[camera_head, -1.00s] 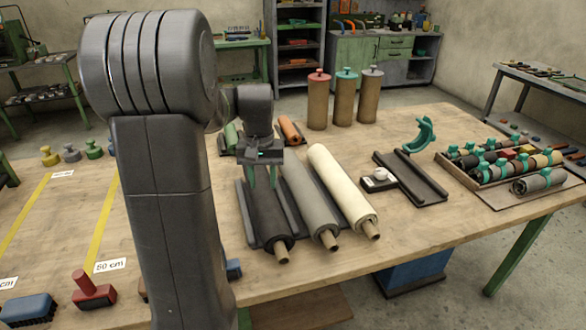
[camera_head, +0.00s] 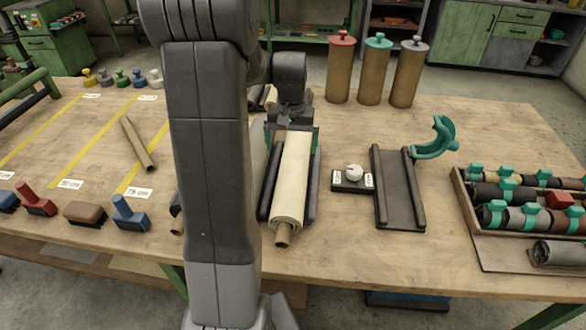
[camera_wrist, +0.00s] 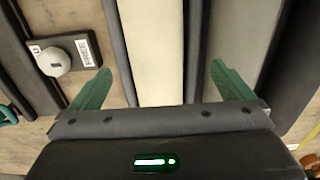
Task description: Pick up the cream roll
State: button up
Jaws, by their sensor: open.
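The cream roll (camera_head: 291,178) lies lengthwise in a dark rack on the table in the head view, with a brown core end poking out at the front. In the wrist view the cream roll (camera_wrist: 152,45) runs up the middle, between my two green fingers. My gripper (camera_head: 293,132) is open above the far part of the roll, with a finger to each side. In the wrist view my gripper's (camera_wrist: 160,72) right finger overlaps the grey roll (camera_wrist: 238,35). I cannot tell the exact height above the roll.
My arm hides much of the rack's left side. To the right are a small box with a white knob (camera_head: 352,175), an empty dark tray (camera_head: 399,192), a teal curved holder (camera_head: 436,140) and a crate of banded rolls (camera_head: 462,212). Three capped brown tubes (camera_head: 373,75) stand behind.

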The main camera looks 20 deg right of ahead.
aim_at(292, 157)
notch_tip(292, 157, down, 3)
jog(key=shift+d+r, duration=0.15)
jog(key=shift+r, duration=0.05)
jog(key=shift+f, duration=0.5)
jog(key=shift+s+f, duration=0.1)
jog(key=shift+f, duration=2.25)
jog(key=c, duration=2)
jog(key=shift+d+r+p, duration=0.15)
jog(key=shift+p, duration=0.15)
